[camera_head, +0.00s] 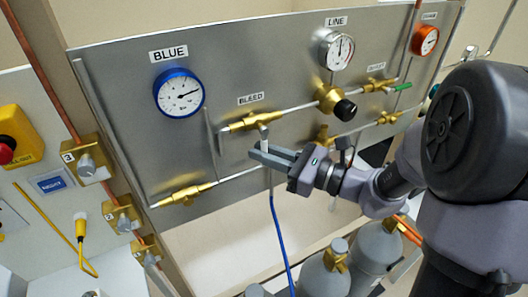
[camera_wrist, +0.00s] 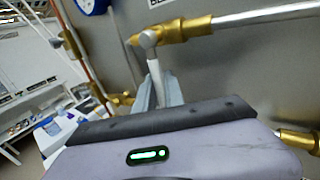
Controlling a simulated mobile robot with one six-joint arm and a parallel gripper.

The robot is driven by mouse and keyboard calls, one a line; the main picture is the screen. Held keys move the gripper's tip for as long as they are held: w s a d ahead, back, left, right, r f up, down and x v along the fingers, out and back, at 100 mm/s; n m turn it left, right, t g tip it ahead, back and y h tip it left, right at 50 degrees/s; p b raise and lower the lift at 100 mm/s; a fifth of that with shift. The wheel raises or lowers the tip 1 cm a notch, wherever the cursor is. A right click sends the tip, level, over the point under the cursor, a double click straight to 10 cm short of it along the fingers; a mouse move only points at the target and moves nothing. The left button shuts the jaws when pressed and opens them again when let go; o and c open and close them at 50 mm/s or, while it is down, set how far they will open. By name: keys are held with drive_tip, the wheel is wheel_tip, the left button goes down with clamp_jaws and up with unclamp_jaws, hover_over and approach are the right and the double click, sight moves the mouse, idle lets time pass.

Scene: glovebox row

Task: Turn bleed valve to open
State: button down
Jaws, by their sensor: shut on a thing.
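The bleed valve (camera_head: 248,122) is a brass body on a silver pipe, under the BLEED label on the grey panel. In the wrist view its brass body (camera_wrist: 185,30) is at the top middle. Its pale lever (camera_head: 264,134) hangs down from the hub, across the pipe line; the lever also shows in the wrist view (camera_wrist: 154,66). My gripper (camera_head: 268,156) reaches in from the right and is shut on the lever's lower part. In the wrist view the grey fingers (camera_wrist: 165,92) stand around the lever, and its lower end is hidden.
Gauges marked BLUE (camera_head: 179,94) and LINE (camera_head: 336,50) sit above. A black-knobbed brass regulator (camera_head: 332,98) is to the right, and another brass fitting (camera_head: 184,195) lower left. A blue hose (camera_head: 280,235) hangs below my gripper. Grey cylinders (camera_head: 325,275) stand underneath.

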drive_tip(key=shift+d+n, duration=0.1)
drive_tip(key=shift+n, duration=0.2)
drive_tip(key=w+d+r+n+h, duration=0.2)
drive_tip(key=d+r+n+h, duration=0.1)
drive_tip(key=d+n+h, duration=0.2)
drive_tip(key=shift+r+n+g+h, duration=0.3)
drive_tip(key=shift+n+h, duration=1.1)
drive_tip(key=shift+n, duration=0.2)
drive_tip(key=shift+r, duration=0.1)
drive_tip(key=c, duration=1.4)
unclamp_jaws()
drive_tip(key=shift+c, duration=0.2)
